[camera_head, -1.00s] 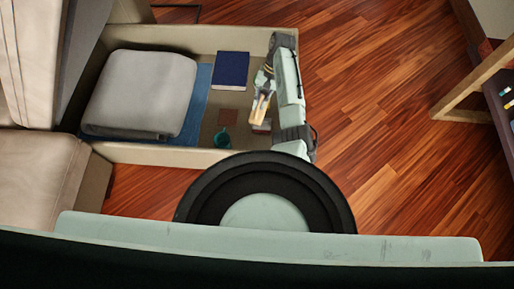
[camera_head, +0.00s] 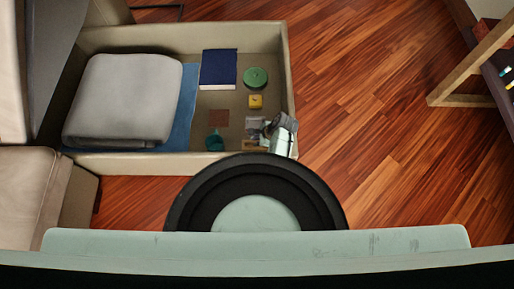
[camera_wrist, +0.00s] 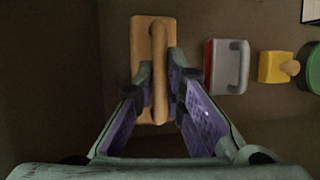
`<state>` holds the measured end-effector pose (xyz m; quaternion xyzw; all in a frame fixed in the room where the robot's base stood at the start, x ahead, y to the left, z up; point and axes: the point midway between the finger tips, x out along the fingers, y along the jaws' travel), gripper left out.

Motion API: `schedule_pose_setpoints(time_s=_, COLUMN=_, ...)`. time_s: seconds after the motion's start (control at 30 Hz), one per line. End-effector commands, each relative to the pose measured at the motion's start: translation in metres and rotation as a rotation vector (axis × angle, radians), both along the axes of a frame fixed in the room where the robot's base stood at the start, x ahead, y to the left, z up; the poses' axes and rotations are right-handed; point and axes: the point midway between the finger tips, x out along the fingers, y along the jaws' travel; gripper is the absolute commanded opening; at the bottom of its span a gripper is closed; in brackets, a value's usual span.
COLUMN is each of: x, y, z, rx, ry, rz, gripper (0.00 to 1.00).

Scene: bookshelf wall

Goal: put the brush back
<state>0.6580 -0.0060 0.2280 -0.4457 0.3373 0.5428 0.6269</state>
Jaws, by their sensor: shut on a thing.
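The brush, a tan wooden block with a raised bar handle (camera_wrist: 160,60), is upright in the wrist view, near the bin floor. My gripper (camera_wrist: 158,82) has a finger on each side of the handle and is shut on it. In the head view my gripper (camera_head: 268,130) is low in the front right corner of the open beige bin (camera_head: 292,75). Only a small tan piece of the brush (camera_head: 249,145) shows there, beside the gripper. I cannot tell whether the brush touches the floor.
A red and white piece with a grey handle (camera_wrist: 228,66), a yellow block (camera_head: 255,102) and a green round thing (camera_head: 255,77) lie beyond the brush. A teal cup (camera_head: 214,141), brown square (camera_head: 219,118), blue book (camera_head: 218,69) and grey cushion (camera_head: 124,100) are further left.

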Motion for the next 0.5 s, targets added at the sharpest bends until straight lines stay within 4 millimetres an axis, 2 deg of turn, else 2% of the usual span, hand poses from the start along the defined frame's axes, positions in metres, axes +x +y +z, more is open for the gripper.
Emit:
schedule_pose_setpoints(time_s=0.33, x=0.001, y=0.0, z=-0.044, rx=0.001, ry=0.001, rz=0.001, gripper=0.0)
schedule_pose_setpoints(time_s=0.5, x=0.0, y=0.0, z=-0.053, rx=0.001, ry=-0.001, rz=0.002, gripper=0.0)
